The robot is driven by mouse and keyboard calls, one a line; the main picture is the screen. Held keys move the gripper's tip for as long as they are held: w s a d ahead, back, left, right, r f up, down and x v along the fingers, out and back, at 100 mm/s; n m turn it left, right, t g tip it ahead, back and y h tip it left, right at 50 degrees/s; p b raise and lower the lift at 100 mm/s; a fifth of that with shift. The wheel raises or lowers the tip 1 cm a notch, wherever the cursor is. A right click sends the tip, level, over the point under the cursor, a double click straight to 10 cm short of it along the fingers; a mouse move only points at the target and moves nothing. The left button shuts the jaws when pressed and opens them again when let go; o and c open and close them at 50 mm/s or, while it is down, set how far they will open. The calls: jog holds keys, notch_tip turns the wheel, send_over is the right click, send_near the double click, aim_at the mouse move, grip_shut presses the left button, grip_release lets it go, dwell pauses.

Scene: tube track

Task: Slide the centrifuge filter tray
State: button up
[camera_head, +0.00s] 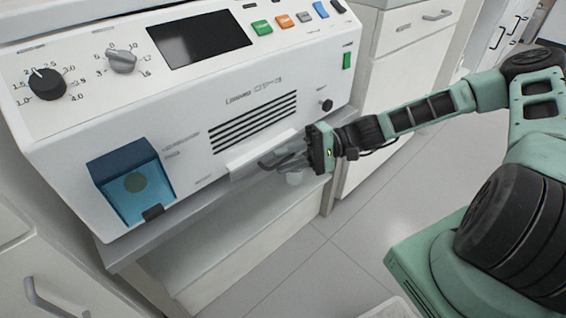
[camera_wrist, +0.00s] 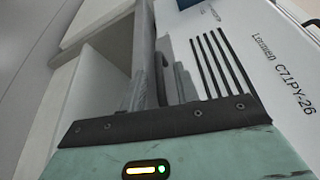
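The white centrifuge (camera_head: 190,125) stands on a grey-topped bench; its front also shows in the wrist view (camera_wrist: 235,30). The filter tray (camera_head: 262,153) appears as a pale white strip low on the front, below several dark vent slots. My gripper (camera_head: 272,160) is at this strip, reaching in from the right, and its fingers partly cover it. In the wrist view the two fingers (camera_wrist: 170,68) lie close together beside the white front. I cannot tell whether they touch the tray or hold its edge.
A blue see-through box (camera_head: 132,187) sits at the front's lower left. Knobs, a dark screen (camera_head: 198,38) and coloured buttons are on the sloped top. White cabinets (camera_head: 400,60) stand behind at right. The tiled floor (camera_head: 335,240) before the bench is largely clear.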

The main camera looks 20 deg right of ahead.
aim_at(271, 152)
jog(key=shift+a, duration=0.65)
grip_shut()
jog(key=shift+w+a+p, duration=0.3)
jog(key=shift+w, duration=0.55)
jog(key=shift+w+a+p, duration=0.25)
jog(key=shift+w, duration=0.85)
grip_release()
